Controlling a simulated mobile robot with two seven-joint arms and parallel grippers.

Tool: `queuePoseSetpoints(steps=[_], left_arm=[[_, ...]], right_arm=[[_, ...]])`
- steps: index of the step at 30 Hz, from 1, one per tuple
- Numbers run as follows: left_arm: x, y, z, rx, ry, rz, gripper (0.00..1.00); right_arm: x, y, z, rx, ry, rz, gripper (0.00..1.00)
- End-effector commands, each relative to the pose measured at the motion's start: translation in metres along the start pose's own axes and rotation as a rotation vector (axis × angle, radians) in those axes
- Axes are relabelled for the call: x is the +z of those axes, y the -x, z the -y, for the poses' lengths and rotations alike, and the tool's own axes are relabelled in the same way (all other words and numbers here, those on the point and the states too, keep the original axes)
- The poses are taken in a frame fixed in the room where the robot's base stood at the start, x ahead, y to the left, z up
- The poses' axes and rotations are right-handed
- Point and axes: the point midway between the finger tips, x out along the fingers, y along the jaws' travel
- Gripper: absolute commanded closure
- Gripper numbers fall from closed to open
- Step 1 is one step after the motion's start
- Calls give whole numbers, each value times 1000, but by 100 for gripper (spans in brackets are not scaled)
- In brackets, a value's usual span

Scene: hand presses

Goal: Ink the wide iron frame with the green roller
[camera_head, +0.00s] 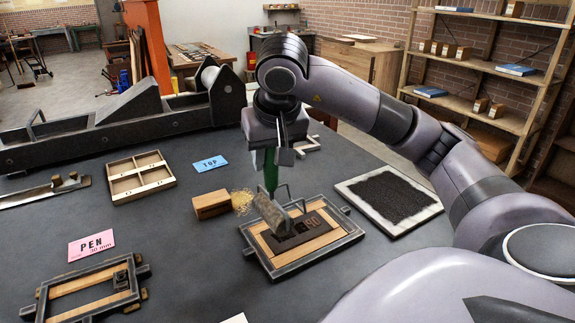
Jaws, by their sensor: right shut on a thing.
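My right gripper (282,152) is shut on the green handle of the roller (270,168) and points down over the table. The roller's grey cylinder (268,212) is tilted and low over the wide iron frame (337,241); I cannot tell if it touches. The frame lies flat at the middle front, with wooden strips around a dark block bearing raised figures. The roller and its wire arm hide part of the block. My left gripper is not in view.
A white-edged slab with a black grainy surface (390,195) lies to the right. A second iron frame (85,295) is at front left. A wooden block (211,204), divided tray (138,178), blue TOP card (209,164) and pink PEN card (91,245) lie left. A long dark press stands behind.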

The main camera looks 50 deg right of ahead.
Motion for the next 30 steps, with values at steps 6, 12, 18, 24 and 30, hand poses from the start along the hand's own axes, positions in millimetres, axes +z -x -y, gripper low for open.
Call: queuePoseSetpoints(steps=[6, 12, 18, 24, 30], left_arm=[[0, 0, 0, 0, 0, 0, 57], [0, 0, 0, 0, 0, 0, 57], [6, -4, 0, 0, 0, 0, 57], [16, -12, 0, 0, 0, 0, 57], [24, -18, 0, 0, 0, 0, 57]], right_arm=[[0, 1, 0, -1, -1, -2, 89], [0, 0, 0, -1, -1, -2, 89], [4, -8, 0, 2, -5, -1, 89], [11, -24, 1, 7, -15, 2, 89], [18, -37, 1, 12, -26, 4, 89]])
